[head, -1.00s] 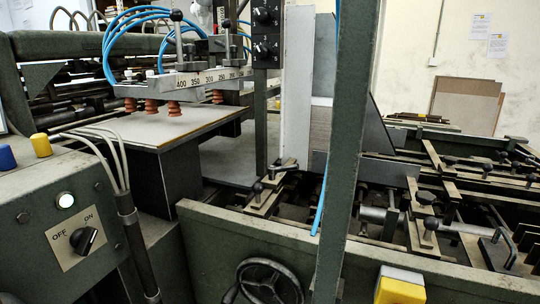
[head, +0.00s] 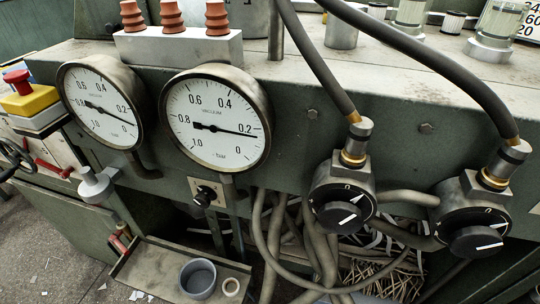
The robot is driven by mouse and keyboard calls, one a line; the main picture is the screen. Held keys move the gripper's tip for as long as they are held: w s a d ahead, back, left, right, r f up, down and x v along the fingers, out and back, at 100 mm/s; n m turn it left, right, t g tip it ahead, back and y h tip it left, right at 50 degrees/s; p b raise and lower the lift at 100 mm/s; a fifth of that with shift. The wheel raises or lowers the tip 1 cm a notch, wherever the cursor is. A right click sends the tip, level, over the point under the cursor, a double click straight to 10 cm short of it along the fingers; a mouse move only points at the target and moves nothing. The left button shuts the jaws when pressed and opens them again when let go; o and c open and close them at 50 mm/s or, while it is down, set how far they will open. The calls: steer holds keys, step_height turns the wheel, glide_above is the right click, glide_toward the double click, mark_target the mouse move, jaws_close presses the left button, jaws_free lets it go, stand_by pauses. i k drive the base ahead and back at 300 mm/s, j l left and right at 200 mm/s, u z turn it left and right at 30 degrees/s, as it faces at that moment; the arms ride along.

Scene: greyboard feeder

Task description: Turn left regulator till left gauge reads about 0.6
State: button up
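The left gauge (head: 100,125) is a round white vacuum dial marked in bar; its long needle end points lower right, between 0 and 0.2, roughly 0.1. The right gauge (head: 222,98) is a larger dial of the same kind, its needle also between 0 and 0.2. The left regulator (head: 340,217) has a black knob with a white pointer line slanting up to the right, below a brass hose fitting. The right regulator (head: 475,243) is a similar black knob with its white line nearly level. My gripper is not in view.
Dark hoses (head: 410,60) arch down to both regulators. Rust-coloured suction cups (head: 173,15) stand on a light block above the gauges. A red-and-yellow stop button (head: 22,88) is at far left. A tray (head: 160,265) holding a grey cup (head: 198,278) juts out below.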

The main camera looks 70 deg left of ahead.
mark_target(339, 210)
steer(key=u, duration=1.25)
